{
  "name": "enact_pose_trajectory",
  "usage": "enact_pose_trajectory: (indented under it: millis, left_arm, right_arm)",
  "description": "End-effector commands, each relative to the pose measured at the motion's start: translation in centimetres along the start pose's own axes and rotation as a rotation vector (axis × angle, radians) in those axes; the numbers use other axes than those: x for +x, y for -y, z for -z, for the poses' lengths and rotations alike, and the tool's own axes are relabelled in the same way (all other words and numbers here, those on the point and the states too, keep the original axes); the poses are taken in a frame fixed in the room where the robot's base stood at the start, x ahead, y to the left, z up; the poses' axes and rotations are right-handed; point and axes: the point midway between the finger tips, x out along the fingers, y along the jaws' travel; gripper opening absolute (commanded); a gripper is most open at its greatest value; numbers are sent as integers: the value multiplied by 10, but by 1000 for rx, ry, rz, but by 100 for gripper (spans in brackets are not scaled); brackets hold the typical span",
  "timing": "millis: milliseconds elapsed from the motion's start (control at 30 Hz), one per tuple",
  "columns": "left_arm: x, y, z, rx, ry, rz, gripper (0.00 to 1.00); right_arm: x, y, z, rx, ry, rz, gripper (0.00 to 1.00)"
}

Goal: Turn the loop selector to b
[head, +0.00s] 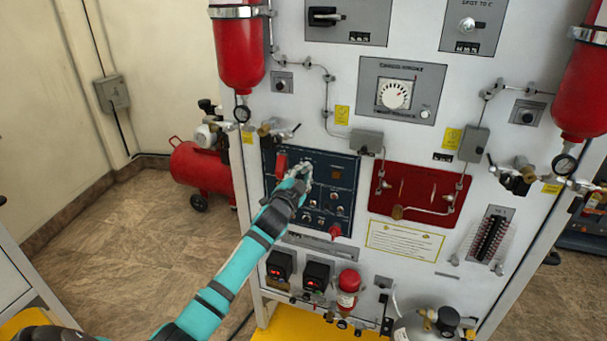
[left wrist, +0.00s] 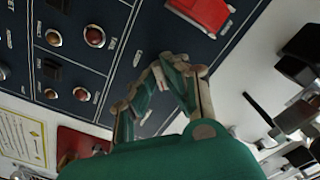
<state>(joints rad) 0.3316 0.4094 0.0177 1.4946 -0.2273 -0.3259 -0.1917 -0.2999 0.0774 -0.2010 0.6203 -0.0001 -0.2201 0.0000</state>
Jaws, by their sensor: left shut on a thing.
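The dark blue control panel (head: 345,172) is at the left of the white board's middle. My left gripper (head: 300,172) is at the panel's upper left part, just right of a red switch cover (head: 281,165). In the left wrist view, my left gripper's fingers (left wrist: 168,62) come together against the panel face (left wrist: 120,22). The gripper is shut on a small control, which I take to be the loop selector; the fingers hide it, so its pointer and letters cannot be read. My right gripper is in neither view.
Near the gripper, the panel carries several small knobs and lamps, including a red lamp (left wrist: 94,37). A red knob (head: 335,231) sticks out at the panel's lower right. A red cylinder (head: 239,50) and gauge hang above left. A red recessed panel (head: 418,180) is to the right.

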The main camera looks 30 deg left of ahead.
Motion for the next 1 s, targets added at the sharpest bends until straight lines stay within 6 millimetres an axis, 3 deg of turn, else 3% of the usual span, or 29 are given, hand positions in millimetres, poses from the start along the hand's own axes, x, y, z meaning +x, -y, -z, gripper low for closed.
enact_pose_trajectory:
  millis: [467, 500, 667, 1000]
  left_arm:
    - [0, -1, -1, 14, 2, -2, 0]
    - [0, -1, -1, 14, 2, -2, 13]
    - [0, -1, 0, 13, 1, -1, 32]
    - [-4, -1, 0, 12, 0, -1, 32]
  right_arm:
    - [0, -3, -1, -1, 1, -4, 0]
    - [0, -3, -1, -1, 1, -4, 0]
    - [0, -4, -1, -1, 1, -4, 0]
    - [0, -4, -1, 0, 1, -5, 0]
